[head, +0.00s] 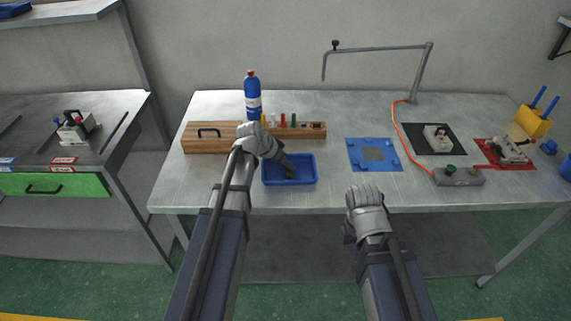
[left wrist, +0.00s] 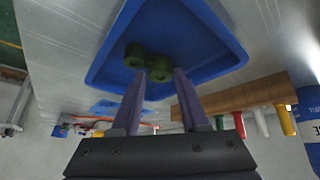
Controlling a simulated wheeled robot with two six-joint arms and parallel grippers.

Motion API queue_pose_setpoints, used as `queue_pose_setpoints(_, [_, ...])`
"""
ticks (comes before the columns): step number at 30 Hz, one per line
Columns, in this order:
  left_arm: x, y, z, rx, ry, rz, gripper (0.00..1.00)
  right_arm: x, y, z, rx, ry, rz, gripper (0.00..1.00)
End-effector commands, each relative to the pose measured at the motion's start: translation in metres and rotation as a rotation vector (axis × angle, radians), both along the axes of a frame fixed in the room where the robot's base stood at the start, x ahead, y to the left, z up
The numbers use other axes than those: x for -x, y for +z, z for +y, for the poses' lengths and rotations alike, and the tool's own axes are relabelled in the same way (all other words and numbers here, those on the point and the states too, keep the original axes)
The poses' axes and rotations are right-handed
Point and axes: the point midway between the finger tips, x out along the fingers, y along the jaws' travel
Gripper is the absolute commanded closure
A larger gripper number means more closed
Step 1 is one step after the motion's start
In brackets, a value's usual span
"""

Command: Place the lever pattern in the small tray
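The small tray is a blue open tray (head: 302,183) near the front of the table; it also fills the upper part of the left wrist view (left wrist: 215,62). My left gripper (head: 289,172) points down into the tray area. In the left wrist view its two fingers (left wrist: 160,72) close around a dark green piece with rounded ends, the lever pattern (left wrist: 158,66), over the tray's inside. I cannot tell whether the pattern touches the tray floor; it is hidden in the head view. My right gripper is out of sight beyond its wrist (head: 367,205) at the table's front edge.
A wooden box (head: 213,146) with colored pieces on its strip and a blue bottle (head: 252,96) stand behind the tray. A blue mat (head: 358,163) lies to its right. Farther right are a grey pedal-like block (head: 460,178), black and red mats, and an orange hose.

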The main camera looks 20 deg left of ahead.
Motion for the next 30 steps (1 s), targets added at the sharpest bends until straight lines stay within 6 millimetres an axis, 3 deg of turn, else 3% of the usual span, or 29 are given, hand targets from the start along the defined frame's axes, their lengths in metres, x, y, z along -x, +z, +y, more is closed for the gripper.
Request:
queue_pose_setpoints(6, [0.0, 0.0, 0.0, 0.0, 0.0, 0.0, 0.32, 0.0, 0.0, 0.0, 0.0, 0.0, 0.0, 1.0])
queue_pose_setpoints(20, [0.003, 0.009, 0.002, 0.0, 0.001, 0.0, 0.32, 0.0, 0.009, 0.0, 0.0, 0.0, 0.0, 1.0])
queue_pose_setpoints(30, [0.024, 0.052, 0.015, 0.0, 0.001, 0.0, 0.32, 0.0, 0.052, 0.0, 0.0, 0.0, 0.0, 1.0])
